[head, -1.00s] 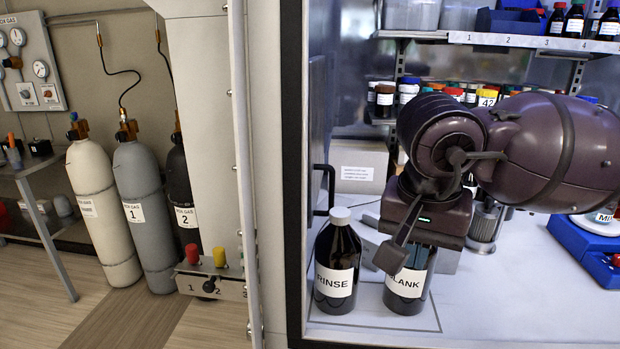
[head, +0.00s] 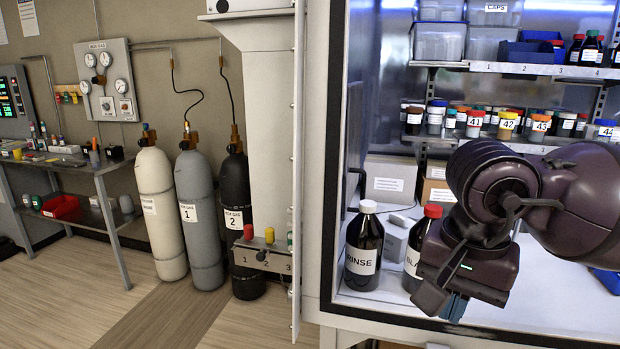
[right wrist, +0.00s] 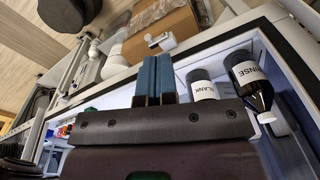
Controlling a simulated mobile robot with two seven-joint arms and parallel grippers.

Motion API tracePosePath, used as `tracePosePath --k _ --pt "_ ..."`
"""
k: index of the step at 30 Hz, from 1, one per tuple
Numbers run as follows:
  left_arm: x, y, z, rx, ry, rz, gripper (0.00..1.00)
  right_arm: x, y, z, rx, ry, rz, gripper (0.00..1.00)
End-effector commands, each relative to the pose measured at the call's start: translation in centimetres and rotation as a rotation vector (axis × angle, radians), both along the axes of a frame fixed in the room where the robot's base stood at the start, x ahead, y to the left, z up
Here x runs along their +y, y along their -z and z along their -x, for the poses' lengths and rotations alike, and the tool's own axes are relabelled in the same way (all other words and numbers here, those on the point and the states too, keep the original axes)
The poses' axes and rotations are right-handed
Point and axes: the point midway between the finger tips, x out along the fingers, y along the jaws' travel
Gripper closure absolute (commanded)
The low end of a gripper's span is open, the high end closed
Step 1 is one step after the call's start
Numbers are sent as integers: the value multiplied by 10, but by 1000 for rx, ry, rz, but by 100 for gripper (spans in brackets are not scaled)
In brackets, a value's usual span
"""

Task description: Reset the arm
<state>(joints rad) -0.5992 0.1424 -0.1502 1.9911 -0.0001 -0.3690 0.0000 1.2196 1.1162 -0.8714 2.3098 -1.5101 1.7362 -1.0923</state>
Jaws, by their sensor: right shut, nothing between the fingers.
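My right arm reaches in from the right in the head view. Its gripper (head: 453,307) points down at the front edge of the glove box floor, in front of and right of the BLANK bottle (head: 413,262), and hides part of it. In the right wrist view, the blue fingers (right wrist: 152,80) are together with nothing between them. The BLANK bottle has a red cap and also shows there (right wrist: 201,86). The RINSE bottle (head: 363,250), dark with a white cap, stands upright to its left. My left gripper is not in view.
A shelf with a row of numbered jars (head: 476,122) lines the back of the box. Grey boxes (head: 387,183) stand behind the bottles. Gas cylinders (head: 200,215) and a side table (head: 75,163) stand outside at left. A cardboard box (right wrist: 160,28) shows in the wrist view.

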Motion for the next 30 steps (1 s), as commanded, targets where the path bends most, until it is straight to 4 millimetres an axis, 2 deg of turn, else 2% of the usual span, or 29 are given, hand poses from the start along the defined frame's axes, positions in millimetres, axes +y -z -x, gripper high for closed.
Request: tracePosePath --k 1,9,13,18,24,30 --pt "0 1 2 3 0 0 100 8 9 4 45 11 -47 100" --pt "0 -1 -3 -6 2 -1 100 57 41 33 330 124 -349 100" --pt "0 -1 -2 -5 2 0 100 86 49 51 545 239 -548 100" --pt "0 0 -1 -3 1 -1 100 117 47 62 858 440 -803 100" --pt "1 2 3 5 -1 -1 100 133 38 53 1245 727 -1070 100" --pt "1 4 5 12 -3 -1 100 124 41 22 1652 1060 -1299 100"
